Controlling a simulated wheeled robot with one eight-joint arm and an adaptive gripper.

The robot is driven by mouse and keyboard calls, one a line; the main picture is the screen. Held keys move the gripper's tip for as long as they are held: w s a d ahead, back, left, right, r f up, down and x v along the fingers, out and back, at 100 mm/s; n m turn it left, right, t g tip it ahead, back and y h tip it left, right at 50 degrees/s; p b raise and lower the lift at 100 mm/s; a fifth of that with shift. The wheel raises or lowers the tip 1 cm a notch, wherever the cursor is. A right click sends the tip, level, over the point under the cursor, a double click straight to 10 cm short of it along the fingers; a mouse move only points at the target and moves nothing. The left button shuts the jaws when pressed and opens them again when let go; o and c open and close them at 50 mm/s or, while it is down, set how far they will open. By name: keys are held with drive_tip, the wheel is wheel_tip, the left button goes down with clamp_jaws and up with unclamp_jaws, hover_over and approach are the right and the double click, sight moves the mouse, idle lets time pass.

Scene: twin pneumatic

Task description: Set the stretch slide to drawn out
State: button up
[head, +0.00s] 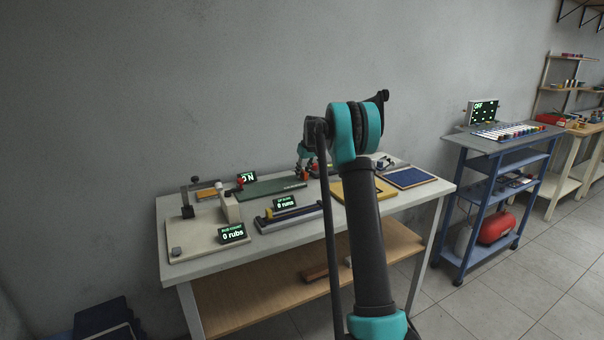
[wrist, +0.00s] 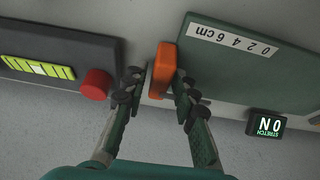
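The stretch slide is a green board (wrist: 250,60) with a white strip marked 0 2 4 6 cm (wrist: 233,42), upside down in the wrist view. An orange block (wrist: 163,70) sits at the board's left end there. My gripper (wrist: 157,92) is open, with one finger on each side of the orange block. A gap shows on the left; the right finger is close to it, and contact is unclear. The small display (wrist: 267,125) reads STRETCH 0 N. In the head view the green board (head: 272,189) lies on the table, with my gripper at its right end, partly hidden.
A dark unit with a yellow-green level (wrist: 38,68) and a red knob (wrist: 96,85) lies close to my left finger in the wrist view. The white table (head: 215,261) also holds a rub-count board (head: 195,236), a yellow tray (head: 350,190) and a blue panel (head: 410,177).

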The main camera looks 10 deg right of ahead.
drive_tip(key=shift+o, duration=0.5)
drive_tip(key=v, duration=1.2)
drive_tip(key=s+f, duration=0.2)
drive_tip(key=s, duration=0.7)
drive_tip(key=s+a+f+m, duration=0.1)
drive_tip(key=s+f, duration=0.2)
drive_tip(key=s, duration=0.6)
drive_tip(key=s+a+f+m, duration=0.1)
drive_tip(key=s+f, duration=0.1)
drive_tip(key=s, duration=0.6)
drive_tip(key=shift+s+f+h, duration=0.2)
drive_tip(key=shift+s+h, duration=0.2)
drive_tip(key=s+f, duration=0.4)
drive_tip(key=s, duration=0.5)
drive_tip(key=s+f+m, duration=0.1)
drive_tip(key=s+f, duration=0.4)
drive_tip(key=s, duration=0.4)
drive_tip(key=s+f, duration=0.4)
drive_tip(key=s, duration=0.5)
drive_tip(key=shift+a+f+m+h, duration=0.15)
drive_tip(key=shift+f+m+h, duration=0.1)
drive_tip(key=shift+m+h, duration=0.05)
